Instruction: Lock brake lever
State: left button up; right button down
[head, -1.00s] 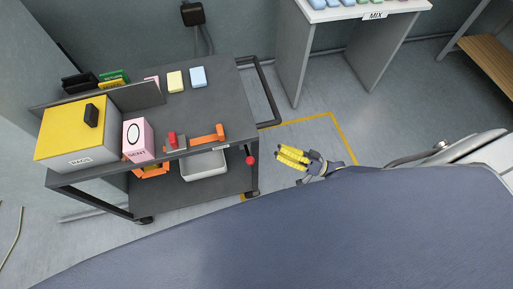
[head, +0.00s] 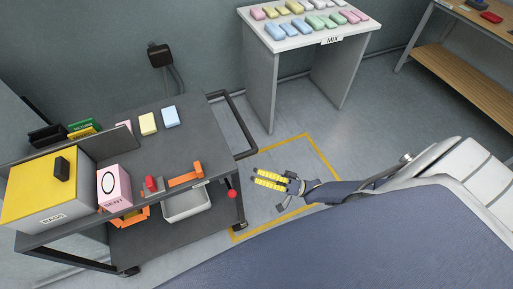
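The brake lever's red ball knob (head: 232,194) sticks out at the right end of the dark cart (head: 195,146), below its top shelf; its stem is too small to make out clearly. My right gripper (head: 262,178), with yellow finger pads, is to the right of the knob and apart from it. My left gripper is not in view.
The cart holds a yellow-topped box (head: 38,195), a pink box (head: 115,186), an orange-handled tool (head: 185,173) and a white bin (head: 187,203) below. A black push handle (head: 240,130) juts out right. A yellow floor outline (head: 322,155) surrounds clear floor. The MIX table (head: 262,68) stands behind.

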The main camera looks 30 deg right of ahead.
aim_at(229, 187)
jog(key=x, duration=0.7)
jog(key=shift+w+a+r, duration=0.1)
jog(key=shift+a+r, duration=0.1)
jog(key=shift+s+a+f, duration=0.35)
jog(key=shift+s+f, duration=0.3)
jog(key=shift+s+a+f, duration=0.4)
jog(key=shift+s+f, duration=0.25)
jog(key=shift+s, duration=0.1)
